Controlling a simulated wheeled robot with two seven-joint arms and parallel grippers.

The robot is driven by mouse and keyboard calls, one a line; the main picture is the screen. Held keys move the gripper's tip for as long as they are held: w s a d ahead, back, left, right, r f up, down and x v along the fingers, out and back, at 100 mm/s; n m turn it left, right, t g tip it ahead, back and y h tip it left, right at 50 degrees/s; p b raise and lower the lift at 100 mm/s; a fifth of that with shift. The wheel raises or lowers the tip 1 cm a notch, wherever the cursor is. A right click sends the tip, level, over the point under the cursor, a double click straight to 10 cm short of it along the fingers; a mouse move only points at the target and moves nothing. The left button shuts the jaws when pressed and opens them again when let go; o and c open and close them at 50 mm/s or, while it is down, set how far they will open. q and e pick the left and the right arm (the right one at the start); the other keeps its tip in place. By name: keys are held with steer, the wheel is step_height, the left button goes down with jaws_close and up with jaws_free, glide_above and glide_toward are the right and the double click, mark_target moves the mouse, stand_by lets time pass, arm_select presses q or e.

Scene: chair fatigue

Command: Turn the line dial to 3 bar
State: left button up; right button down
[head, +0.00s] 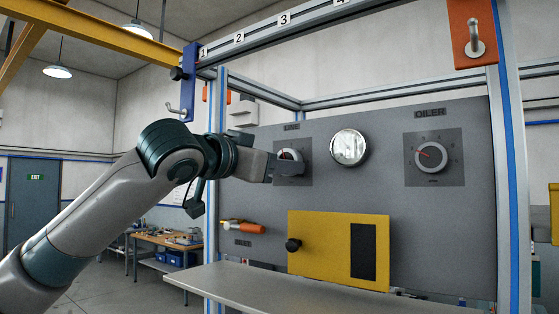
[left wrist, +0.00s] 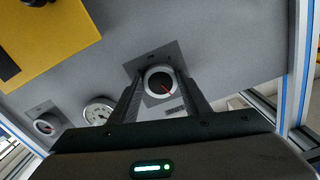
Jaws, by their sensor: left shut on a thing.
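The line dial (head: 287,154) is a round knob with a red pointer on a dark square plate under a LINE label, at the upper left of the grey panel. It also shows in the left wrist view (left wrist: 158,83), where its red pointer slants to the lower right; this view appears roughly upside down. My left gripper (head: 287,168) is shut on the dial. In the left wrist view its fingers (left wrist: 161,78) lie on either side of the knob. In the head view the gripper hides part of the dial and its scale. My right gripper is not in view.
A round gauge (head: 349,147) with a glare-covered face sits right of the line dial. The oiler dial (head: 431,155) is farther right. A yellow cover (head: 315,252) with a black knob (head: 293,245) is below. A grey shelf (head: 260,292) juts out under the panel.

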arm_select(q)
steer(key=m+p, duration=0.1)
steer(key=m, duration=0.2)
steer(key=shift+m, duration=0.4)
steer(key=o, duration=1)
steer(key=shift+o, duration=0.2)
steer(key=shift+s+a, duration=0.1)
steer(key=shift+a, duration=0.05)
steer(key=b+v, duration=0.7)
steer(key=v, duration=1)
